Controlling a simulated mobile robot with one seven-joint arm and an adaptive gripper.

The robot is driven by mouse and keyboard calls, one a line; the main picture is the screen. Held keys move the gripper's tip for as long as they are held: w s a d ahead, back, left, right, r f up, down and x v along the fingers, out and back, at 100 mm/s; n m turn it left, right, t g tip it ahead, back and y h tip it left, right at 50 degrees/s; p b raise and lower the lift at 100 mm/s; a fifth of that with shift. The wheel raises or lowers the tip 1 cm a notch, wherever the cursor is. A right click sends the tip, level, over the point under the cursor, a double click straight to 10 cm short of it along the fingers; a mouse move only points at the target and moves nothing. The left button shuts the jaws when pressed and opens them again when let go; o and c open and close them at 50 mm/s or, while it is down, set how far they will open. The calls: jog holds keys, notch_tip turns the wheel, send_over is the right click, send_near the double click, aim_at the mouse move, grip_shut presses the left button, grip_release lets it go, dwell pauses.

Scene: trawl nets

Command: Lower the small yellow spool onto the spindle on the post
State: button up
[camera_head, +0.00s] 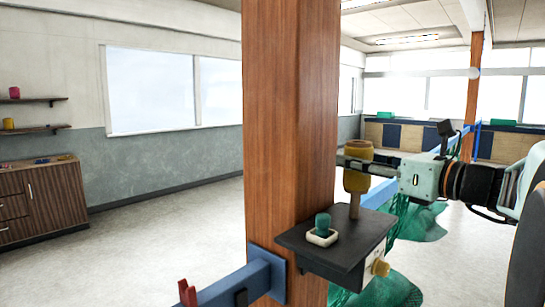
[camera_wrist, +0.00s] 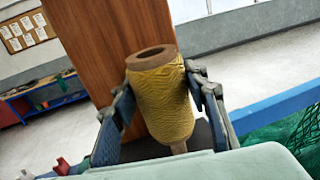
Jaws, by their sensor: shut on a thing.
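The small yellow spool (camera_head: 357,181) is upright, and my gripper (camera_head: 358,165) is shut on it from the right. In the wrist view the spool (camera_wrist: 163,102) shows yellow thread and a brown rim with a hole on top, with a finger of my gripper (camera_wrist: 162,88) on each side. The brown spindle (camera_head: 354,206) stands up from the dark shelf (camera_head: 340,246) on the wooden post (camera_head: 290,120). The spool is in line over the spindle; its lower end meets the spindle's visible part, and I cannot tell whether the tip is inside.
A teal knob-like thing on a white base (camera_head: 322,236) sits on the shelf, left of the spindle. A blue beam (camera_head: 230,287) with a red hook (camera_head: 187,293) runs by the post. Green netting (camera_head: 415,222) hangs behind and right. The floor left is clear.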

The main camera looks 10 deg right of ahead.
aim_at(369, 189)
jog(key=shift+f+b, duration=1.9)
jog(key=shift+f, duration=0.9)
jog(key=o, duration=1.3)
jog(key=shift+s, duration=0.1)
jog(key=v, duration=1.2)
